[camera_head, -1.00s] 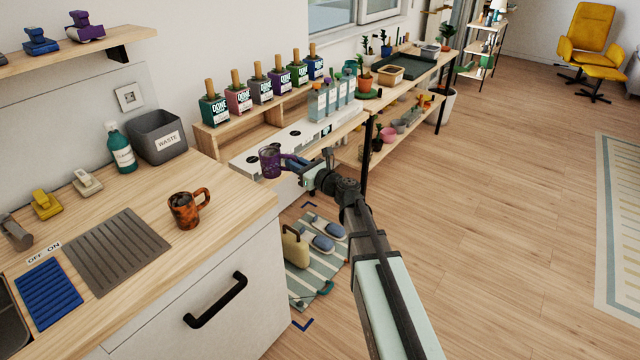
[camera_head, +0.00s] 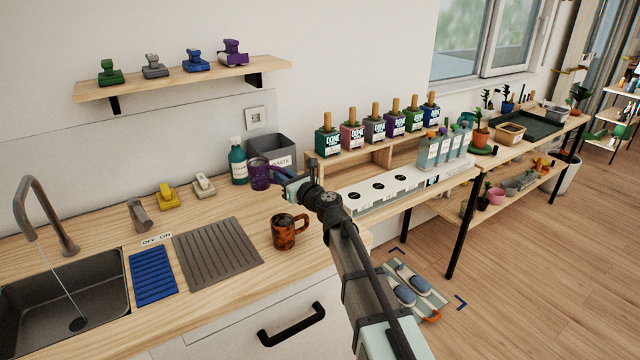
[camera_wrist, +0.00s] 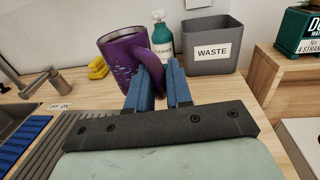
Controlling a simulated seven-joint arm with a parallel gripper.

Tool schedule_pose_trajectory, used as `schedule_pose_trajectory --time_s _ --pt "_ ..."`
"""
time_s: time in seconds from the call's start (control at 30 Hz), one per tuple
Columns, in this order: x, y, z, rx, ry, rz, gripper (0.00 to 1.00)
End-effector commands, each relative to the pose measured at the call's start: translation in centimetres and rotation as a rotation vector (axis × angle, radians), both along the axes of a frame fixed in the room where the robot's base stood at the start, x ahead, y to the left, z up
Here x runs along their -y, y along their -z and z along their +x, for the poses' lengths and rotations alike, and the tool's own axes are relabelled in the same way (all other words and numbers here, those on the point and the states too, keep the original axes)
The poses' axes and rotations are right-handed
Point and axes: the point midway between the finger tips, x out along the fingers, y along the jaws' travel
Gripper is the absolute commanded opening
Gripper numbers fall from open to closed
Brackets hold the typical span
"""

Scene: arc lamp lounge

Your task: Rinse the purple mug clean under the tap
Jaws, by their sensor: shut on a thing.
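The purple mug (camera_head: 260,174) is held upright above the counter, in front of the green bottle and the waste bin. In the wrist view the purple mug (camera_wrist: 130,63) shows pale blue specks on its side. My gripper (camera_head: 281,170) is shut on its handle; the blue fingers (camera_wrist: 160,82) show on both sides of the handle in the wrist view. The tap (camera_head: 42,215) stands at the left over the dark sink (camera_head: 105,318), and a thin stream of water runs from it. A tap lever (camera_head: 140,215) stands behind an OFF/ON label (camera_head: 156,239).
An orange-brown mug (camera_head: 289,231) stands on the counter below my arm. A grey ribbed mat (camera_head: 217,252) and a blue mat (camera_head: 152,275) lie between it and the sink. The waste bin (camera_head: 274,152), green bottle (camera_head: 238,163) and yellow sponge-like block (camera_head: 168,196) stand along the back.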

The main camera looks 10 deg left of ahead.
Motion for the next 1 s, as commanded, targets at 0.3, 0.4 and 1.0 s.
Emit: schedule_pose_trajectory --time_s 0.3,0.4,1.0 --pt "-11.0 -2.5 -6.0 0.000 -0.112 0.002 0.00" --pt "-13.8 -2.8 -8.7 0.000 -0.161 0.001 0.00" --pt "-23.6 0.7 -29.9 -0.002 -0.581 0.000 0.00"
